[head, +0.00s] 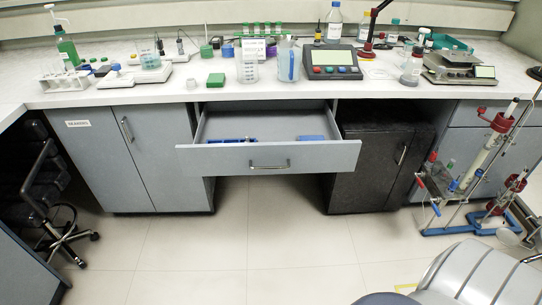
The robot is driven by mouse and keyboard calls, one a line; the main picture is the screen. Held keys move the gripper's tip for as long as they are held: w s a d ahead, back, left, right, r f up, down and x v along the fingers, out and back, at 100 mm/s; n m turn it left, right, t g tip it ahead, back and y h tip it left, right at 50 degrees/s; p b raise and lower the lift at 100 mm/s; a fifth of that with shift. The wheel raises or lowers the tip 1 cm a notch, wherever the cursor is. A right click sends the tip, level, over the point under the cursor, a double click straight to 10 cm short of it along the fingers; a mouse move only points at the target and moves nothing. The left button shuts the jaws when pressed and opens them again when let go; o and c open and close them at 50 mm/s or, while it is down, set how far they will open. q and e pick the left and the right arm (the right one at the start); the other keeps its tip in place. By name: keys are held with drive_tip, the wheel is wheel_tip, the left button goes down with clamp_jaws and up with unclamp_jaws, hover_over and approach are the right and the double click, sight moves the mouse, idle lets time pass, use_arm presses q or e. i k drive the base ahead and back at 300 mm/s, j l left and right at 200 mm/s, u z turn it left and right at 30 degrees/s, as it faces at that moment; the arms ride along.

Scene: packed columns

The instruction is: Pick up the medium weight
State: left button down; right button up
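I cannot pick out a medium weight with certainty in the head view. An open grey drawer (228,158) sticks out below the middle of the bench. Inside it lie a blue item (232,141) with small dark parts, at left of centre, and a flat blue piece (310,138) at the right. Both are partly hidden by the drawer front and too small to name. A balance (458,68) with a lit display stands at the right end of the bench. Neither of my grippers shows in this view.
The white bench (130,95) carries beakers, bottles and a device with red buttons (332,65). At right, glass columns on blue-based stands (480,228) rise from the floor. A black wheeled chair (62,222) stands at left. The floor before the drawer is clear.

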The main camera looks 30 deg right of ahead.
sight(466, 53)
drive_tip(key=z, duration=2.3)
drive_tip(key=i+l+u, duration=0.15)
drive_tip(key=u, duration=0.3)
drive_tip(key=i+l+u, duration=0.25)
drive_tip(key=u, duration=0.2)
drive_tip(key=i+l+u, duration=0.15)
drive_tip(key=l+u, duration=0.25)
drive_tip(key=j, duration=0.1)
